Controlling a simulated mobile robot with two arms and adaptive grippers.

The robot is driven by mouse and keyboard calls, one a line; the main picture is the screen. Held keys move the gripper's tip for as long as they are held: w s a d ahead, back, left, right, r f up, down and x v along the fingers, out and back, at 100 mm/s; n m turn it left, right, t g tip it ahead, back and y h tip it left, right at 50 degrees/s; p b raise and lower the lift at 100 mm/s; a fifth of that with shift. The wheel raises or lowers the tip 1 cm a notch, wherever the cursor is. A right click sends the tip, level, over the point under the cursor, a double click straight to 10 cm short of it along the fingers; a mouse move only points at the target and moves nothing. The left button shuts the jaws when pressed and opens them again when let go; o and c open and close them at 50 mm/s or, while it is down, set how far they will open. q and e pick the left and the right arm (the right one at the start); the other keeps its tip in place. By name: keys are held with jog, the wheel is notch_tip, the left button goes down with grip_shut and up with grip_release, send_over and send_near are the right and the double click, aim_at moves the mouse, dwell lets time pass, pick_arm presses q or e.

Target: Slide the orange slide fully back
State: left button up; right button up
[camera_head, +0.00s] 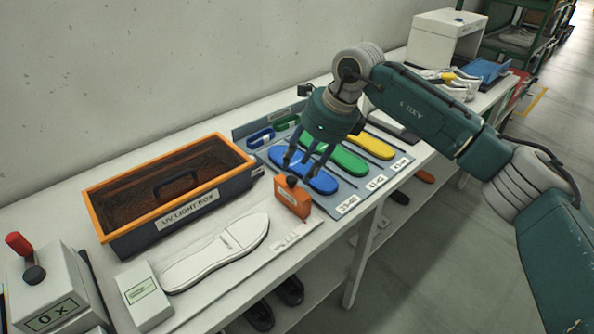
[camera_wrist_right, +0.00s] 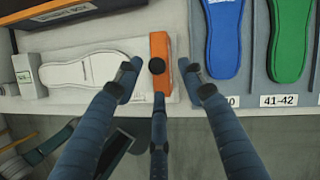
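The orange slide (camera_head: 292,198) is an upright orange block with a dark round knob on top. It stands at the right end of a pale board, beside a white shoe sole (camera_head: 217,252). My right gripper (camera_head: 304,172) is above and just behind the slide in the head view. In the right wrist view the orange slide (camera_wrist_right: 160,52) and its dark knob (camera_wrist_right: 156,66) lie between the spread fingers of the right gripper (camera_wrist_right: 160,78). The fingers are open and seem apart from the knob. My left gripper is not in view.
A UV light box (camera_head: 180,212) with an orange rim stands behind the sole. A small white box (camera_head: 144,296) and a red-topped control box (camera_head: 45,290) stand at the left.

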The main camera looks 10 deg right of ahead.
jog(key=v, duration=0.8)
jog(key=shift+r, duration=0.25)
jog(key=shift+d, duration=0.1)
